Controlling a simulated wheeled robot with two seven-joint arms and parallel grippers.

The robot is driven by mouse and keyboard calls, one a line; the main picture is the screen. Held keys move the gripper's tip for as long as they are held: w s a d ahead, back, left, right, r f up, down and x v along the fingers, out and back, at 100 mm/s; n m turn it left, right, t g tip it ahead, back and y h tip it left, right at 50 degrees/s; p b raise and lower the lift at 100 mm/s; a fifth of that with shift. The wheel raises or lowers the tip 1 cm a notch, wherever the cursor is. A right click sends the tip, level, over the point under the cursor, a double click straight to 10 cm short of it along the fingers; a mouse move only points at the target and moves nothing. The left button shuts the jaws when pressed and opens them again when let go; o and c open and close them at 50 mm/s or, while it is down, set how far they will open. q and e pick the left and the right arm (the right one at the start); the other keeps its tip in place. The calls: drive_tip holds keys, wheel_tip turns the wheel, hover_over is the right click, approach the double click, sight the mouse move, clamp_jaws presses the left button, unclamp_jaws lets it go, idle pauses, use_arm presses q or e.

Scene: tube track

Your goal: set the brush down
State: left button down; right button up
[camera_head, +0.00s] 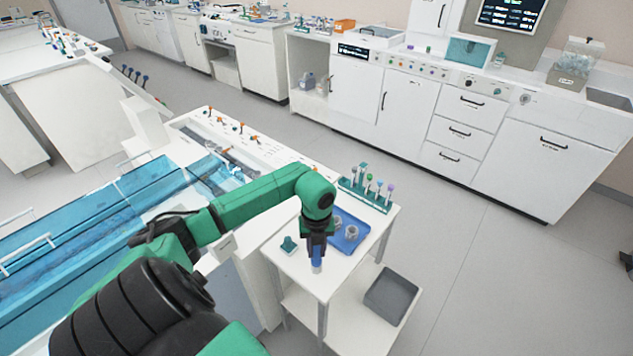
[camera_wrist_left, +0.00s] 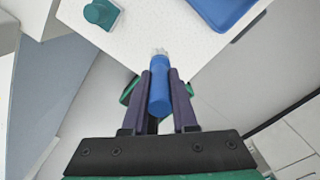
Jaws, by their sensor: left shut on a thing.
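My left gripper (camera_head: 316,262) is over the near part of the small white side table (camera_head: 376,246). It is shut on the brush, whose blue handle (camera_wrist_left: 159,92) lies between the two dark fingers in the left wrist view. The pale tip of the brush points away from the fingers, over the white top. In the head view only a short blue and pale piece of the brush (camera_head: 316,266) shows below the gripper. I cannot tell whether its tip touches the table. My right gripper is not in view.
A teal block (camera_head: 289,244) stands left of the gripper. A blue tray (camera_head: 352,240) with small grey cups lies behind it. A teal rack (camera_head: 364,196) with several coloured-topped tools stands at the back edge. A grey bin (camera_head: 391,297) sits on the lower shelf.

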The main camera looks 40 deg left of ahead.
use_arm(q)
drive_tip(key=shift+f, duration=0.15)
drive_tip(key=c, duration=0.7)
unclamp_jaws()
drive_tip(key=shift+r, duration=0.3)
wheel_tip(320, 180, up, 11)
drive_tip(key=b, duration=0.3)
drive_tip(key=shift+r, duration=0.45)
drive_tip(key=shift+f, duration=0.1)
